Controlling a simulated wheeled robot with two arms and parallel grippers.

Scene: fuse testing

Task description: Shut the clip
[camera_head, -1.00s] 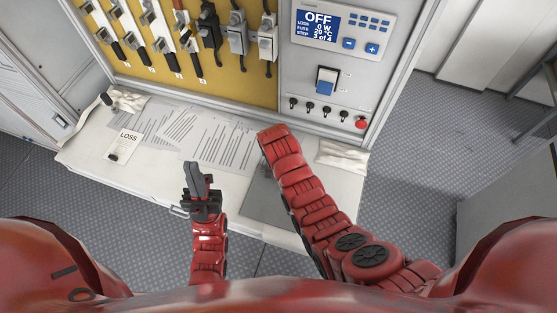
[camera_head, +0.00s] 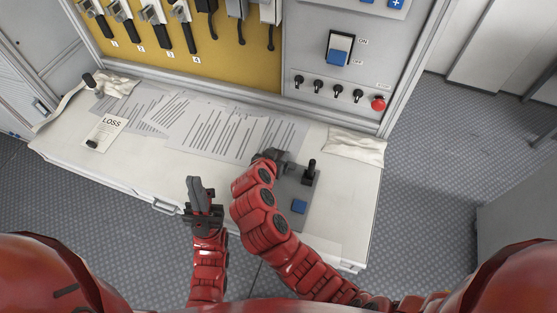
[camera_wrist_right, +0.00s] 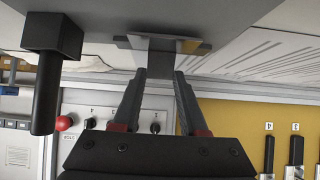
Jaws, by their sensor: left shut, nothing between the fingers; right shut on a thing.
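A flat dark grey fixture (camera_head: 290,222) lies on the white worktop. It carries a black upright lever (camera_head: 311,172) and a blue square (camera_head: 299,207). My right gripper (camera_head: 273,155) is at the fixture's far left end, mostly hidden by my own red arm. In the right wrist view, its fingers (camera_wrist_right: 161,73) are shut on a small grey metal piece at the fixture, which looks like the clip (camera_wrist_right: 164,48). The black lever (camera_wrist_right: 52,75) hangs at the left there. My left gripper (camera_head: 194,181) is shut and empty at the worktop's front edge.
Printed sheets (camera_head: 210,130) and a LOSS card (camera_head: 105,131) lie left of the fixture. A white cloth (camera_head: 355,146) lies at the right. Behind stands a panel with a blue rocker switch (camera_head: 338,50), black knobs and a red button (camera_head: 378,103).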

